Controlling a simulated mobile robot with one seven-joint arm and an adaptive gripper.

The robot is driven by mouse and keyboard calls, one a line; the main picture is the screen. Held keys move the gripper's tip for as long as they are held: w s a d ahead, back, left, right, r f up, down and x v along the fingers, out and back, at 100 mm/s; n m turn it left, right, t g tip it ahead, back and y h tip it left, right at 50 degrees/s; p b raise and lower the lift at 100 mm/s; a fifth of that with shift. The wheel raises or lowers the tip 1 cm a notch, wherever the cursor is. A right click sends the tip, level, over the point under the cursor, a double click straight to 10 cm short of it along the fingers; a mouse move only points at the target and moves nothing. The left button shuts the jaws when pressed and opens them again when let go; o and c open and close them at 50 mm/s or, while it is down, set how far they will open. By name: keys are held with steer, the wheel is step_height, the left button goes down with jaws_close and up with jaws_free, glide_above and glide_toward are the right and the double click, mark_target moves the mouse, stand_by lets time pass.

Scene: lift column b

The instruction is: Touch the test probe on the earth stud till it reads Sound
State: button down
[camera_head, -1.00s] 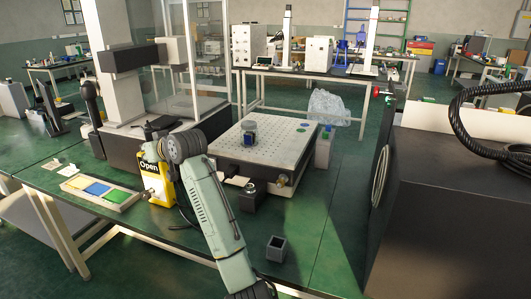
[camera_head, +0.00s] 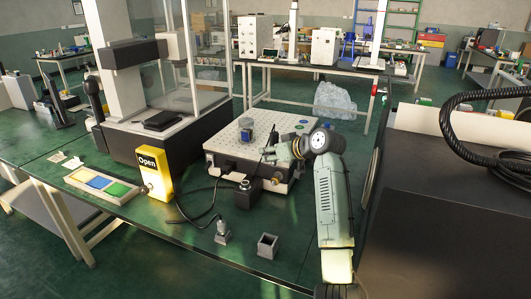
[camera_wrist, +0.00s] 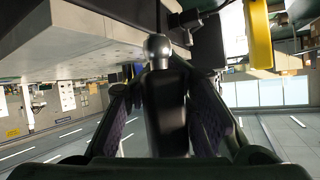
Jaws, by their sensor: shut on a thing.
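My gripper (camera_head: 268,153) is at the front edge of the perforated platform, right of its middle. In the wrist view its fingers are shut on the test probe (camera_wrist: 166,112), a black body with a round metal tip (camera_wrist: 157,47). The tip points away from the fingers; I cannot tell whether it touches anything. The yellow tester (camera_head: 157,172) stands left of the platform and its display reads "Open". It also shows in the wrist view (camera_wrist: 258,35). A small brass-coloured round part (camera_head: 276,181) sits low on the platform's front; I cannot tell whether it is the earth stud.
The perforated platform (camera_head: 228,140) carries a small dark blue jar (camera_head: 246,130). A black block (camera_head: 248,194), a small metal piece (camera_head: 222,232) and an open grey cup (camera_head: 267,246) stand in front. A black cable (camera_head: 200,217) lies near the tester. A colour-tiled tray (camera_head: 100,187) lies left.

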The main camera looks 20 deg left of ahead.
steer(key=shift+f, duration=2.8)
steer(key=shift+f, duration=0.5)
stand_by(1.4)
step_height(320, 180, up, 7)
stand_by(0.8)
